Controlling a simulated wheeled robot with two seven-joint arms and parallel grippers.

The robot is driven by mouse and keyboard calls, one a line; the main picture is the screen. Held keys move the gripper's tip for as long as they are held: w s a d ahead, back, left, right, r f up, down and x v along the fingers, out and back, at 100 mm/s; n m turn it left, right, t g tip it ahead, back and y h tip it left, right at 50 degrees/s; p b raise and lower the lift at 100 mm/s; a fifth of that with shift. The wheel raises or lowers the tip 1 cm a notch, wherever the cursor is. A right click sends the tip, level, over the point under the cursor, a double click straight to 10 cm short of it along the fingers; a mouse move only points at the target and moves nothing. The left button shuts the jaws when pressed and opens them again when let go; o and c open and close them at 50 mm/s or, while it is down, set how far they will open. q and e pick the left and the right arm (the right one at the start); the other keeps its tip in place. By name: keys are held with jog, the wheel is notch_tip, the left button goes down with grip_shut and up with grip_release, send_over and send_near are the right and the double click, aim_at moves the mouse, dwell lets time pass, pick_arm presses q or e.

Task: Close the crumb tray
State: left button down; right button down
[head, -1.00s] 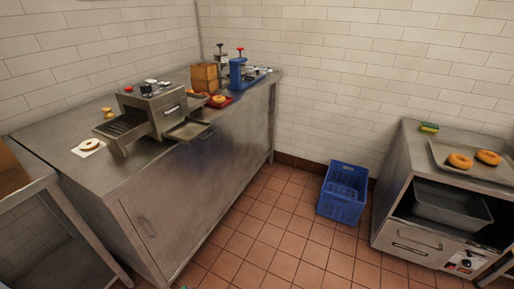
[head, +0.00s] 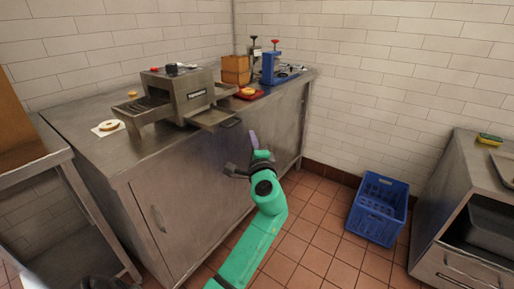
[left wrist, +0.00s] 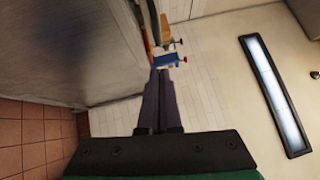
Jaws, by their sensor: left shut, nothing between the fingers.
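The steel conveyor toaster (head: 190,93) stands on the metal counter in the head view. Its crumb tray (head: 216,119) sticks out of the near right side, low down, with a small handle at the outer end. My left gripper (head: 253,139) is in front of the counter, to the right of the tray and slightly lower in the picture, apart from it. Its fingers are shut and empty; the purple fingers lie together in the left wrist view (left wrist: 160,88). The toaster and the tray cannot be made out in the left wrist view.
On the counter (head: 125,150) are a bagel on paper (head: 109,126), a wooden box (head: 236,70), a red tray (head: 250,95) and a blue press (head: 271,67). A blue crate (head: 377,212) stands on the floor. A steel cabinet (head: 455,218) is at right.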

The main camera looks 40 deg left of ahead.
aim_at(209, 120)
pick_arm(q)
jog(key=a, duration=0.3)
jog(key=w+a+r+p, duration=0.1)
jog(key=shift+w+a, duration=0.1)
jog(key=shift+a, duration=0.55)
jog(key=a+b, duration=0.1)
jog(key=a, duration=0.5)
jog(key=a+b, duration=0.1)
jog(key=a, duration=0.6)
jog(key=shift+s+a+f, duration=0.1)
jog(key=shift+s+a, duration=0.1)
jog(key=shift+a, duration=0.1)
jog(key=shift+a+r, duration=0.15)
jog(key=shift+r, duration=0.1)
